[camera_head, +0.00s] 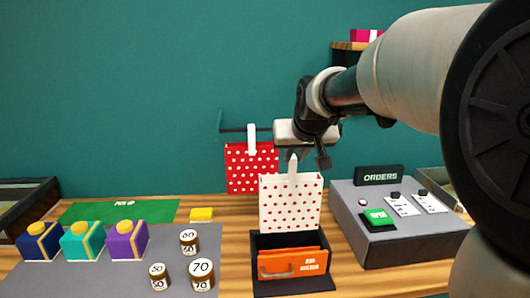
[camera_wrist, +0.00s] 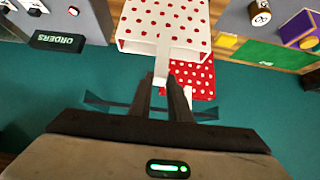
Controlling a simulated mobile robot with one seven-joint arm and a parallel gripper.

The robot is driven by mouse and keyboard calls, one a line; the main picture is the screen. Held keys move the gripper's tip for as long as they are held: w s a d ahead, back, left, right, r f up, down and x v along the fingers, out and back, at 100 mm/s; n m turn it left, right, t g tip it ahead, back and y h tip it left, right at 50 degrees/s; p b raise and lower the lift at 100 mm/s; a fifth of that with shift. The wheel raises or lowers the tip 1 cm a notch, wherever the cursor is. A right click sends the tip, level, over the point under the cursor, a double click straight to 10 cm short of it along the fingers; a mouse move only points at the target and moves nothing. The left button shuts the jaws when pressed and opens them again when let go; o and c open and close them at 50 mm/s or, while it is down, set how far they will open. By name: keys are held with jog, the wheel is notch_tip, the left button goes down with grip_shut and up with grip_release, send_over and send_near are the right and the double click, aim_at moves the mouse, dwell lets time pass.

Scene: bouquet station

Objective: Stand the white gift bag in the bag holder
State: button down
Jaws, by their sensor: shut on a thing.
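The white gift bag (camera_head: 290,208) with red dots hangs upright by its handle from my gripper (camera_head: 293,157). In the wrist view, my gripper (camera_wrist: 167,85) is shut on the white strap handle, and the white bag (camera_wrist: 165,18) shows beyond the fingertips. The bag holder (camera_head: 268,242) is a dark open box on the table, with an orange panel labelled as the holder. The bag's lower edge appears just above the holder's back rim. I cannot tell whether they touch or how they line up in depth.
A red dotted bag (camera_head: 252,170) hangs on a wall rail (camera_head: 222,126) behind the white one. The grey orders console (camera_head: 388,225) stands close on the right. Round weights (camera_head: 202,275) and colored boxes (camera_head: 82,241) stand on a grey mat at left.

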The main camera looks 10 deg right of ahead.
aim_at(292, 192)
jog(key=shift+f+b, duration=3.8)
jog(key=shift+f, duration=1.55)
jog(key=c, duration=1.6)
grip_release()
jog(key=shift+o, duration=0.2)
jog(key=p+v, duration=0.1)
jog(key=v, duration=1.6)
jog(key=shift+s+r, duration=0.2)
